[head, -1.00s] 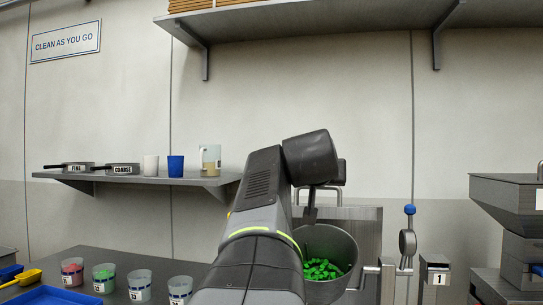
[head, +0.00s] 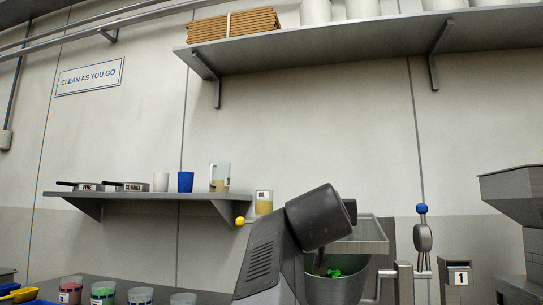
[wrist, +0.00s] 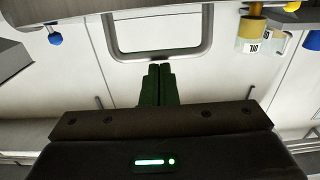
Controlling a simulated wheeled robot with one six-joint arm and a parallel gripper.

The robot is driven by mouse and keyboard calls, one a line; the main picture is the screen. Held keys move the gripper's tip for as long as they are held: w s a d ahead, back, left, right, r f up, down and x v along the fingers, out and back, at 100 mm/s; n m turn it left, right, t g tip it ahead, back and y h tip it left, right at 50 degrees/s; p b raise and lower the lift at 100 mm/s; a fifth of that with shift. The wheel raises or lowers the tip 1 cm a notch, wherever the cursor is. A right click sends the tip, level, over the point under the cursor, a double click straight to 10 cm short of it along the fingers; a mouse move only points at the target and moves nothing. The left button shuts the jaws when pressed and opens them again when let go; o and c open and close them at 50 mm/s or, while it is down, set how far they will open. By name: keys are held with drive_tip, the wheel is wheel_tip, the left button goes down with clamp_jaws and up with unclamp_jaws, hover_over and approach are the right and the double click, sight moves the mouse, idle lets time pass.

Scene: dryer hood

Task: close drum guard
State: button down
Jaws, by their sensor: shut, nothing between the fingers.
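The drum (head: 335,288) is a grey metal pot with green pieces inside, low in the head view and partly behind my arm. The drum guard (head: 370,232) is a grey panel just above and behind the drum, tilted rather than flat over it; my wrist hides part of it. In the wrist view the guard's looped handle (wrist: 204,40) crosses the top. My gripper (wrist: 158,68) is shut and empty, its fingertips at the handle's near bar. I cannot tell whether they touch it.
A lever with a blue knob (head: 421,209) and a box marked 1 (head: 458,273) stand right of the drum. A yellow knob (head: 240,221) and an oil jar (head: 264,203) are to the left. A wall shelf (head: 150,195) holds cups. Several tubs line the counter.

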wheel_tip(320, 180, down, 7)
drive_tip(key=b, duration=0.6)
drive_tip(key=shift+w+f, duration=0.2)
drive_tip(key=shift+w, duration=0.05)
drive_tip(key=shift+s, duration=0.1)
